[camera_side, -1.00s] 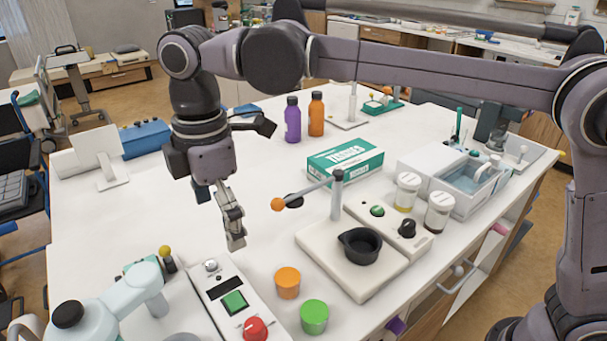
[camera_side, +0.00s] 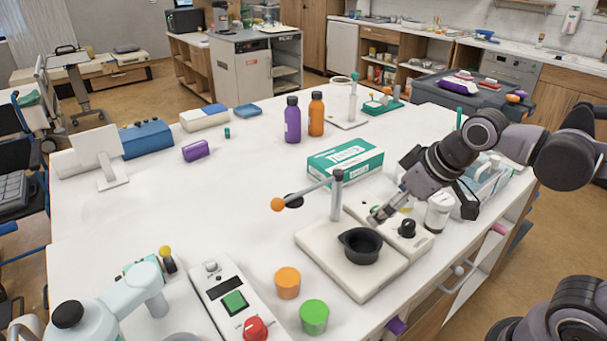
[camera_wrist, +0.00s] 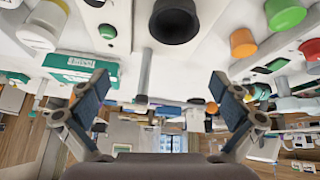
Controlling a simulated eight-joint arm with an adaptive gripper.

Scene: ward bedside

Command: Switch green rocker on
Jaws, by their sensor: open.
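The green rocker (camera_side: 234,302) is a square green switch on a white control panel (camera_side: 207,294) at the front left of the table. Its on or off state is too small to tell. In the wrist view a green patch (camera_wrist: 277,64) near the right edge, beside a red knob, looks like the same rocker. My gripper (camera_side: 376,217) is far to its right, above the pale box with the black knob. In the wrist view my gripper (camera_wrist: 160,92) has its fingers spread with nothing between them.
A red knob (camera_side: 255,328) sits just in front of the rocker. Orange (camera_side: 287,283) and green (camera_side: 314,317) cups stand right of the panel. A black pot (camera_side: 361,245) and a post with an orange-tipped arm (camera_side: 278,204) stand between panel and gripper. The table's left middle is clear.

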